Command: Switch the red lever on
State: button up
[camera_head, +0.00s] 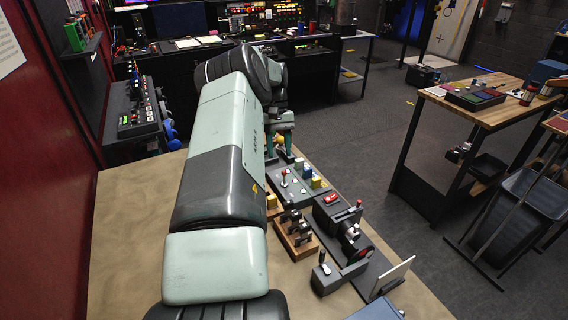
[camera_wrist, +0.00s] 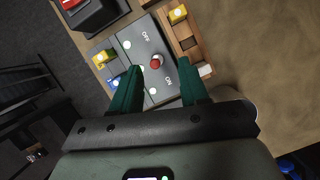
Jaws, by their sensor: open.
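The red lever (camera_wrist: 155,62) has a red knob and stands on a grey panel (camera_wrist: 138,52) marked OFF on the far side and ON on the side nearer my gripper in the wrist view. The knob sits between the two labels; I cannot tell which way it leans. The red lever (camera_head: 284,172) also shows in the head view, on the panel to the right of my arm. My gripper (camera_wrist: 160,80) is open, its two green fingers spread to either side below the knob in the wrist view, holding nothing. In the head view my gripper (camera_head: 281,140) is beyond the panel, partly hidden by my arm.
White buttons and a yellow block (camera_wrist: 103,57) are beside the lever. A wooden tray (camera_wrist: 182,42) with a yellow block (camera_wrist: 178,14) adjoins the panel. In the head view, a wooden block with black levers (camera_head: 296,236) and a dark device with a red switch (camera_head: 331,199) stand nearer.

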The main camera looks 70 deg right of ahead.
aim_at(284, 172)
jog(key=m+h, duration=0.1)
jog(key=s+m+t+h, duration=0.1)
jog(key=m, duration=0.1)
jog(key=r+m+t+h, duration=0.1)
jog(key=m, duration=0.1)
jog(key=shift+s+a+h, duration=0.1)
jog(key=shift+s+h, duration=0.2)
jog(key=shift+s, duration=0.05)
notch_tip(284, 172, down, 10)
jog(key=shift+f, duration=0.1)
jog(key=shift+w, duration=0.1)
grip_shut()
